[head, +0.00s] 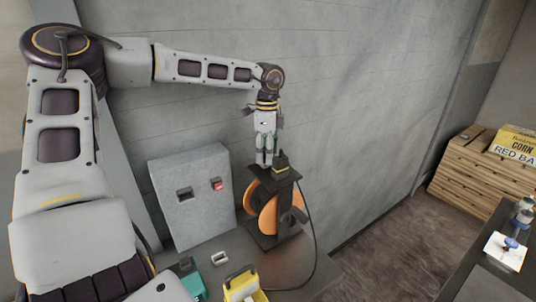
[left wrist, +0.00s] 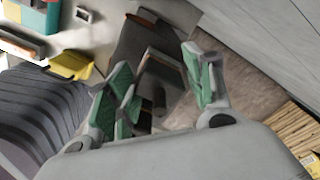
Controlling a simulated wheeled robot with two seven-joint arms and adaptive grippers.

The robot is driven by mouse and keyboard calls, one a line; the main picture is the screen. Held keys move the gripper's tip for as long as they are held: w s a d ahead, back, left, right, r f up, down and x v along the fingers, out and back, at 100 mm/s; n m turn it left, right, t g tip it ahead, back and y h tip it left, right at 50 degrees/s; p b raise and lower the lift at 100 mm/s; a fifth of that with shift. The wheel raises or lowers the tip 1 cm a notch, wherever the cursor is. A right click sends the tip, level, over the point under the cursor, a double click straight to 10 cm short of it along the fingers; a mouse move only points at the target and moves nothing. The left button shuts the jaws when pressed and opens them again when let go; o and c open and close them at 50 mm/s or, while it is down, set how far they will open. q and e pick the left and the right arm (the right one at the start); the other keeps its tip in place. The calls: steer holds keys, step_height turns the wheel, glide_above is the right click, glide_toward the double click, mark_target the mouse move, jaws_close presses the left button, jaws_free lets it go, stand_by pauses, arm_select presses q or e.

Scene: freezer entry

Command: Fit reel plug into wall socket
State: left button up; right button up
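An orange cable reel (head: 263,219) stands in a dark frame on the low grey surface, against the wall. A small dark block with a yellow band, seemingly the reel plug (head: 282,163), is on top of the frame. A black cable runs from the reel's right side down to the surface. The grey wall box (head: 197,222) left of the reel has a dark socket (head: 185,194) and a red switch. My left gripper (head: 264,163) points down just left of the plug. In the left wrist view its green-padded fingers (left wrist: 160,88) are apart, with the reel's frame beyond them. Contact with the plug is unclear.
A yellow item (head: 243,286), a teal item (head: 193,285) and small blocks lie in front of the wall box. A wooden crate (head: 468,175) and a dark table (head: 489,281) stand at the right. Open floor (head: 380,255) lies between.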

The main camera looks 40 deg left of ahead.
arm_select(q)
steer(key=c, duration=0.7)
steer(key=shift+m, duration=0.4)
steer(key=shift+c, duration=0.2)
steer(key=shift+b, duration=0.35)
steer(key=shift+r, duration=0.1)
steer(key=shift+o, duration=0.2)
steer(key=shift+w+r, duration=0.1)
steer(key=shift+r, duration=0.25)
steer(key=shift+c, duration=1.3)
steer(key=shift+w+a, duration=0.1)
